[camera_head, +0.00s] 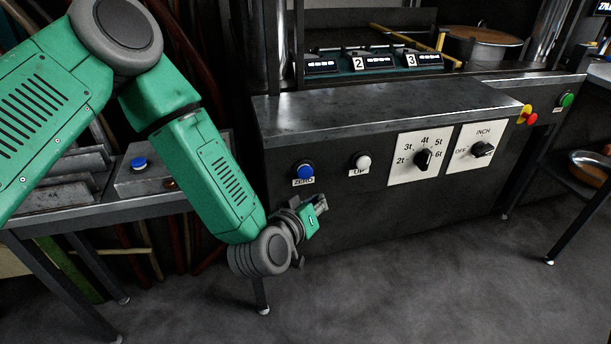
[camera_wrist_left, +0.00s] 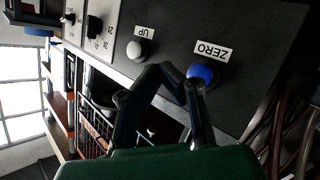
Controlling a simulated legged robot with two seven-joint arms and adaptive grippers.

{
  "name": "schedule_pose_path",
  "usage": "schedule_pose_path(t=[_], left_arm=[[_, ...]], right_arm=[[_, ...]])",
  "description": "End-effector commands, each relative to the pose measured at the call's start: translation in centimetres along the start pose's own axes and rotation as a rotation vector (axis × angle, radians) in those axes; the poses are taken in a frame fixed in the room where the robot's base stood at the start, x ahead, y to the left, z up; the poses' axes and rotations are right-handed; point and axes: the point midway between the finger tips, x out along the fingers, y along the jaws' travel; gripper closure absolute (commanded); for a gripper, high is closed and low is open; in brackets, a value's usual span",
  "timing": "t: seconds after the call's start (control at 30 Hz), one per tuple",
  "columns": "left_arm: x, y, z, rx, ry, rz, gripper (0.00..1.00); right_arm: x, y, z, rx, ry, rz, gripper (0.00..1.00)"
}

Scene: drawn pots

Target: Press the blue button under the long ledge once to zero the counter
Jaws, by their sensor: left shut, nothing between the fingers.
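The blue button (camera_head: 306,170) labelled ZERO is on the dark front panel under the long metal ledge (camera_head: 390,106). My left gripper (camera_head: 320,204) is shut and empty, below and a little right of that button in the head view. In the left wrist view the closed fingertips (camera_wrist_left: 188,88) overlap the lower edge of the blue button (camera_wrist_left: 201,72); I cannot tell whether they touch it. Several counter displays (camera_head: 379,61) stand behind the ledge, their digits too small to read. My right gripper is not in view.
A white UP button (camera_head: 361,162) sits right of ZERO, followed by two dials (camera_head: 424,160). Another blue button (camera_head: 138,163) is on a box on the left bench. Red, yellow and green buttons (camera_head: 566,99) are at the far right. The floor (camera_head: 400,290) in front is clear.

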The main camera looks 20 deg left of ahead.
Motion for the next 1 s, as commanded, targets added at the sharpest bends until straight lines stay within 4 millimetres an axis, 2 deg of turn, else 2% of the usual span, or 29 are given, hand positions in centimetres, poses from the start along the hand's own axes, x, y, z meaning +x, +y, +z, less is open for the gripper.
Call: schedule_pose_path(t=[0.2,0.4,1.0], left_arm=[[2.3,-1.7,-1.6,-0.001,0.003,-0.001,1.00],[3.7,-2.7,-2.7,0.001,0.001,0.001,1.00],[4.3,-3.2,-3.1,0.000,-0.001,0.000,1.00]], right_arm=[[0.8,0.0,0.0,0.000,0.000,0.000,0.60],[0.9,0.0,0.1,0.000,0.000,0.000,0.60],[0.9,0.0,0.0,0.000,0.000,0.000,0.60]])
